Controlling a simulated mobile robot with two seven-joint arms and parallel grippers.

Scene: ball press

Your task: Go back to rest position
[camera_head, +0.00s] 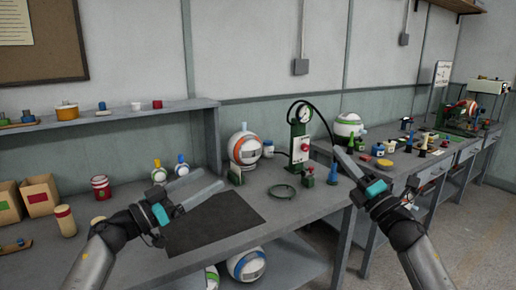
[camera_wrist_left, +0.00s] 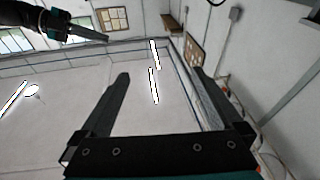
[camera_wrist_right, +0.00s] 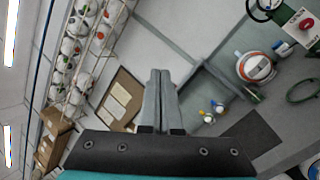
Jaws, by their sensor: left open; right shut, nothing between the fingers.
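My left gripper (camera_head: 204,190) is at the left in the head view, above the dark mat (camera_head: 240,226) on the workbench. Its fingers are spread and empty, and they also show apart in the left wrist view (camera_wrist_left: 160,95). My right gripper (camera_head: 341,155) is raised at the right in the head view, in front of the bench. Its fingers are together with nothing between them, as the right wrist view also shows (camera_wrist_right: 160,80). Neither gripper is seen touching an object.
On the bench stand an orange-striped ball (camera_head: 245,148), a green press with a gauge (camera_head: 300,138), a hose ring (camera_head: 282,191), small bottles and cardboard boxes (camera_head: 41,192). A second bench (camera_head: 430,160) with many small items is at the right. A shelf (camera_head: 130,120) runs along the wall.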

